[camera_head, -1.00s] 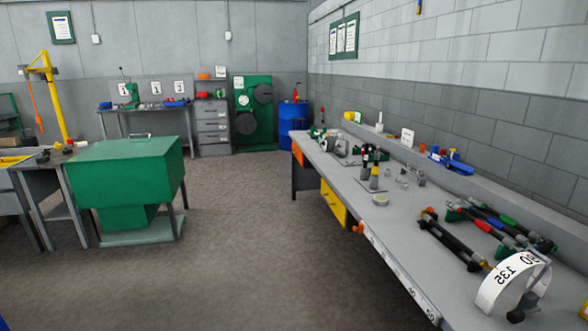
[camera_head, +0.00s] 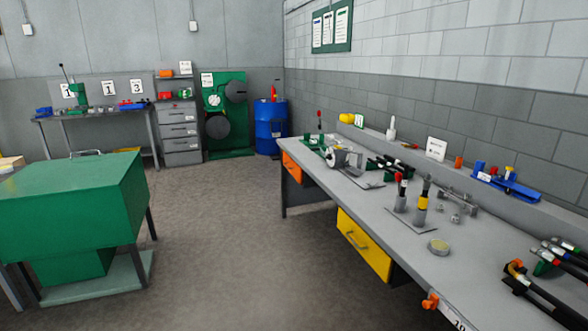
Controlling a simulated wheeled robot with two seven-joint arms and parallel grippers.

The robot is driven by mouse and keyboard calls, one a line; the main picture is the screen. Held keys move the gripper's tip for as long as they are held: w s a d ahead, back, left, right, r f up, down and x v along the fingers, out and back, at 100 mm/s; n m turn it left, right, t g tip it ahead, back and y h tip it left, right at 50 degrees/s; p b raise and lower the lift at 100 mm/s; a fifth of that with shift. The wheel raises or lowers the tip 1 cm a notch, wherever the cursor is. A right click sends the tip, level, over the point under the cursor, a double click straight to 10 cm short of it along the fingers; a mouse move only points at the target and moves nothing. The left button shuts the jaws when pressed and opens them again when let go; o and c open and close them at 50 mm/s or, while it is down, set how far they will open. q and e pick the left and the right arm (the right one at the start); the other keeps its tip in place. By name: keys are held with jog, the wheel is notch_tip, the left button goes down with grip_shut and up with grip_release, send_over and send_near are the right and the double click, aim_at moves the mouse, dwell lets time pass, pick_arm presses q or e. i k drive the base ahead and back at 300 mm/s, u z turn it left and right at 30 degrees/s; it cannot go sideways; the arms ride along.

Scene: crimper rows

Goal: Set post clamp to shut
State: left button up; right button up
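I cannot tell for certain which fixture is the post clamp. A small orange fitting (camera_head: 430,301) sits on the front edge of the long grey workbench (camera_head: 395,232). A round grey metal device (camera_head: 345,158) stands towards the bench's far end, with a green device and a thin red-topped lever (camera_head: 320,122) beside it. A blue clamp-like tool (camera_head: 508,185) lies on the back ledge at the right. No open or shut state can be read on any of these. Neither of my grippers shows in the head view.
A green cabinet (camera_head: 70,205) stands at the left. A blue drum (camera_head: 271,128), a green machine (camera_head: 228,105) and grey drawers (camera_head: 179,132) line the far wall. A yellow drawer (camera_head: 362,245) sits under the bench. The floor (camera_head: 225,240) between cabinet and bench is clear.

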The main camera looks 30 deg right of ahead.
aim_at(399, 175)
jog(key=z, duration=0.1)
jog(key=i, duration=2.25)
jog(key=z, duration=0.85)
jog(key=i, duration=1.05)
jog(key=z, duration=1.9)
jog(key=i, duration=0.85)
jog(key=z, duration=0.6)
